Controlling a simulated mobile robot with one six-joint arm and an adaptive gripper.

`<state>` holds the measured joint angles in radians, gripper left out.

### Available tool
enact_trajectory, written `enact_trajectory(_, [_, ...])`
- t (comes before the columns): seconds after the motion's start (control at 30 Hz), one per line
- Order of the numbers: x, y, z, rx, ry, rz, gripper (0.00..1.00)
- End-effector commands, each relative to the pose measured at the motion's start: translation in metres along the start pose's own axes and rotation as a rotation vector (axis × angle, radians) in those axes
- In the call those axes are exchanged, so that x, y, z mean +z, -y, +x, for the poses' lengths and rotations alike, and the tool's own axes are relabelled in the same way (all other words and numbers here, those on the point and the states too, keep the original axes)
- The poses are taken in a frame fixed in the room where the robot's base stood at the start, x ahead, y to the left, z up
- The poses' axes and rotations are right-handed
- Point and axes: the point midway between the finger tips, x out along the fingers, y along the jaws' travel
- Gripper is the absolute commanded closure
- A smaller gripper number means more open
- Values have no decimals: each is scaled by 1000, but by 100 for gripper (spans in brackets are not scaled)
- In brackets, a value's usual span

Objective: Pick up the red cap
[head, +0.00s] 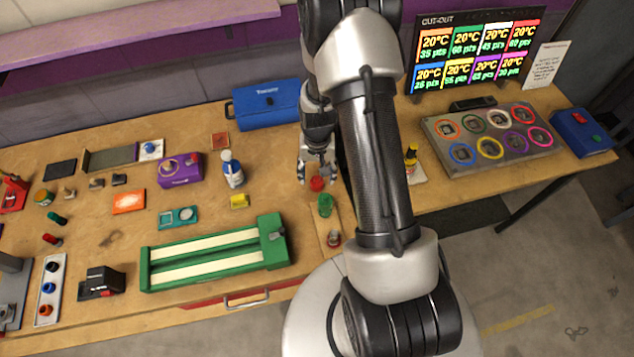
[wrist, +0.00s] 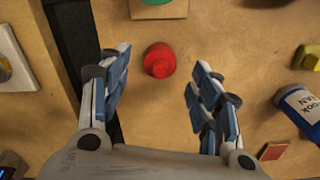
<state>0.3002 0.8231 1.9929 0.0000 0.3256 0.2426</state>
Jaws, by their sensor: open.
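The red cap (head: 317,184) sits on the wooden workbench in the head view, just below my gripper (head: 318,176). In the wrist view the red cap (wrist: 160,61) is round with a small raised top, and it lies between the lines of my two fingers, slightly beyond the tips. My gripper (wrist: 160,70) is open, with a finger on each side and nothing held. Whether the fingertips are level with the cap cannot be told.
A green object (head: 325,206) stands just in front of the cap on a wooden board (head: 321,228). A blue-and-white bottle (head: 232,170) and a yellow block (head: 239,201) are to the left. A green slot track (head: 160,283) lies front left. Bare bench surrounds the cap.

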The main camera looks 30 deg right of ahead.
Motion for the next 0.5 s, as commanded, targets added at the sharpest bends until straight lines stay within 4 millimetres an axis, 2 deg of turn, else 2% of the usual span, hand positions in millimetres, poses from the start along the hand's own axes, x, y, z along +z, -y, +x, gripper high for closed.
enact_trajectory(0.03, [0, 0, 12, 1, 3, 0, 43])
enact_trajectory(0.2, [-1, 1, 32, 1, 2, 0, 43])
enact_trajectory(0.5, [-2, 1, 35, 0, -1, 0, 43])
